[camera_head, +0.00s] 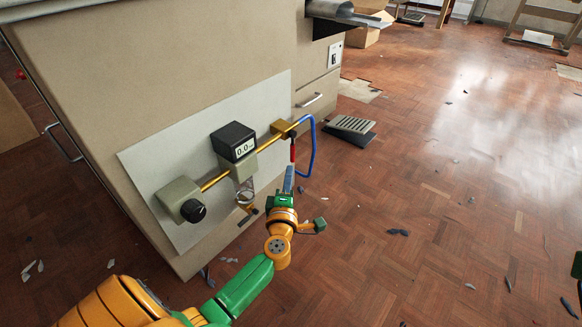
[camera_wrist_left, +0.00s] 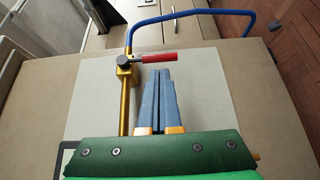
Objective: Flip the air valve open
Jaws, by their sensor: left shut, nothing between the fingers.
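The air valve is a brass block (camera_head: 283,128) at the upper right end of a brass pipe on the panel; it also shows in the left wrist view (camera_wrist_left: 125,74). Its red lever (camera_head: 293,151) points down in the head view. In the left wrist view the lever (camera_wrist_left: 160,56) sticks out to the right, across the line of the pipe. My left gripper (camera_head: 289,170) is shut and empty, its blue fingers just below the lever. In the wrist view its fingertips (camera_wrist_left: 159,72) are close to the lever; I cannot tell whether they touch.
A blue hose (camera_head: 313,146) loops from the valve. A black gauge (camera_head: 233,141) reading about 0.0 and a regulator with a black knob (camera_head: 192,211) sit along the pipe. A grey foot pedal (camera_head: 351,130) lies on the parquet floor. The floor to the right is mostly open, with scattered chips.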

